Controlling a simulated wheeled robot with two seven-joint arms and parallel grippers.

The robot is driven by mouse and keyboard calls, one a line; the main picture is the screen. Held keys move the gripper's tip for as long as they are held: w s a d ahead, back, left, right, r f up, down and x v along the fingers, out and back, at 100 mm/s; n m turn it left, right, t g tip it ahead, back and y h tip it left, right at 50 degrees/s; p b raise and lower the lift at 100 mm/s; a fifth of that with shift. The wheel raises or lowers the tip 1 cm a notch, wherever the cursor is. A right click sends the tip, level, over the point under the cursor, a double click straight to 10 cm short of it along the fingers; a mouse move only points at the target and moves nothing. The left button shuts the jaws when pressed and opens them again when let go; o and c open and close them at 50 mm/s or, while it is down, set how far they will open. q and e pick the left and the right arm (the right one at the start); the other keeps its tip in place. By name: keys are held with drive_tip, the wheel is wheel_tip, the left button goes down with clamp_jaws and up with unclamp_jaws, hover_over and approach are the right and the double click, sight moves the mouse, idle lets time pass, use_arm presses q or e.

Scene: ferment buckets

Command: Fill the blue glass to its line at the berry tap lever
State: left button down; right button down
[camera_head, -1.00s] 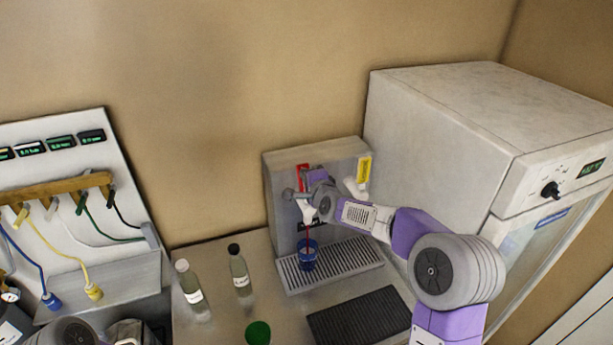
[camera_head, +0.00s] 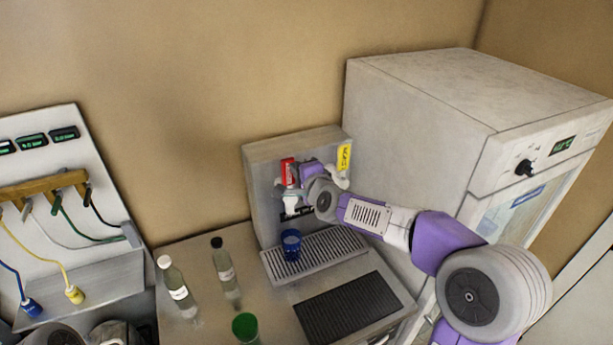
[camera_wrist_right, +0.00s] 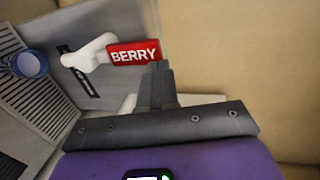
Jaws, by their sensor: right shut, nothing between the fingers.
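The blue glass (camera_head: 291,245) stands upright on the drip tray, below the dispenser's left tap; it also shows in the right wrist view (camera_wrist_right: 30,65). Its line and fill level are too small to make out. The berry tap has a red BERRY label (camera_wrist_right: 134,54), which also shows in the head view (camera_head: 287,171), and a white handle or spout (camera_wrist_right: 90,53). My right gripper (camera_wrist_right: 157,78) is shut and empty, close to the red label; in the head view (camera_head: 281,185) it is at the berry tap, partly hidden by my wrist. No stream shows. My left gripper is not in view.
A yellow-labelled tap (camera_head: 344,157) is right of the berry tap. The drip tray (camera_head: 335,252) has free room. A dark mat (camera_head: 347,308), a green cup (camera_head: 245,328) and two bottles (camera_head: 177,287) (camera_head: 225,272) are in front and left. A large white cabinet (camera_head: 430,130) stands right.

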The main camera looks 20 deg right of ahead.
drive_tip(key=v, duration=0.2)
drive_tip(key=r+v, duration=0.1)
drive_tip(key=v, duration=0.1)
drive_tip(key=shift+s, duration=0.25)
idle(0.6)
